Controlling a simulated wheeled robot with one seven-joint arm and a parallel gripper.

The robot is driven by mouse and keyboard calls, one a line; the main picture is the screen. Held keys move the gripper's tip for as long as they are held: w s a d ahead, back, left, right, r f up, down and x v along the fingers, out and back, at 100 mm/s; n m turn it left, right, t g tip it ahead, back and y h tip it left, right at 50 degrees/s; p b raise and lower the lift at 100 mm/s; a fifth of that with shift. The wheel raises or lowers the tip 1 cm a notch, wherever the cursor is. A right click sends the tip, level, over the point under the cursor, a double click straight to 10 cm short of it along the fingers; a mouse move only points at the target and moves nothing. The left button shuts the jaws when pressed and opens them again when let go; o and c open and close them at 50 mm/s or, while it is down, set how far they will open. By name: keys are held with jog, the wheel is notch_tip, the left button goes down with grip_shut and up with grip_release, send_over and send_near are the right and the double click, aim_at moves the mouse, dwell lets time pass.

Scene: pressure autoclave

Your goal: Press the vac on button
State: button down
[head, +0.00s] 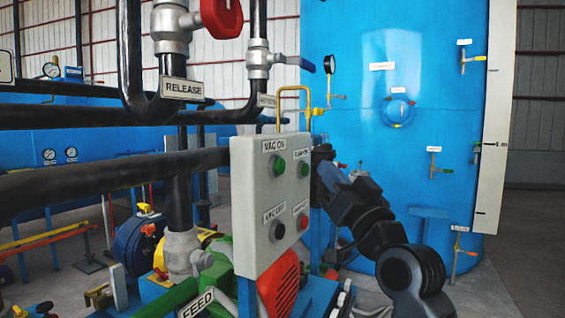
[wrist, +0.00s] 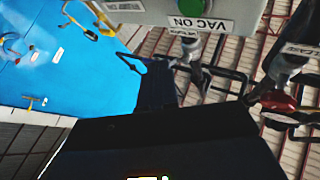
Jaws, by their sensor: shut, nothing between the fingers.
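The grey control box (head: 256,190) stands upright in the head view. Its VAC ON label (head: 274,146) sits above the green VAC ON button (head: 279,167), at the upper left of its face. In the wrist view the VAC ON label (wrist: 193,22) appears upside down, and the green button (wrist: 191,4) is cut off by the top edge. My gripper (head: 322,153) is at the right of the box, level with its upper part, and looks apart from the VAC ON button. In the wrist view the dark gripper (wrist: 155,82) is shut and empty, below the box face.
A second green button (head: 304,169) is right of VAC ON. A black button (head: 277,231) and a red button (head: 303,221) sit below. Black pipes (head: 100,178) run left of the box, and a blue tank (head: 400,130) stands behind my arm.

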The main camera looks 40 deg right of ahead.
aim_at(280, 166)
jog(key=shift+w+a+p, duration=0.35)
jog(key=shift+w+p, duration=0.1)
jog(key=shift+w, duration=0.45)
jog(key=shift+w+a+p, duration=0.3)
jog(key=shift+w+p, duration=0.1)
jog(key=shift+w, duration=0.55)
jog(key=shift+w+a+p, duration=0.35)
jog(key=shift+w+p, duration=0.1)
jog(key=shift+w, duration=0.45)
jog(key=shift+w, duration=0.1)
jog(key=shift+w+a, duration=0.15)
jog(key=shift+w, duration=0.15)
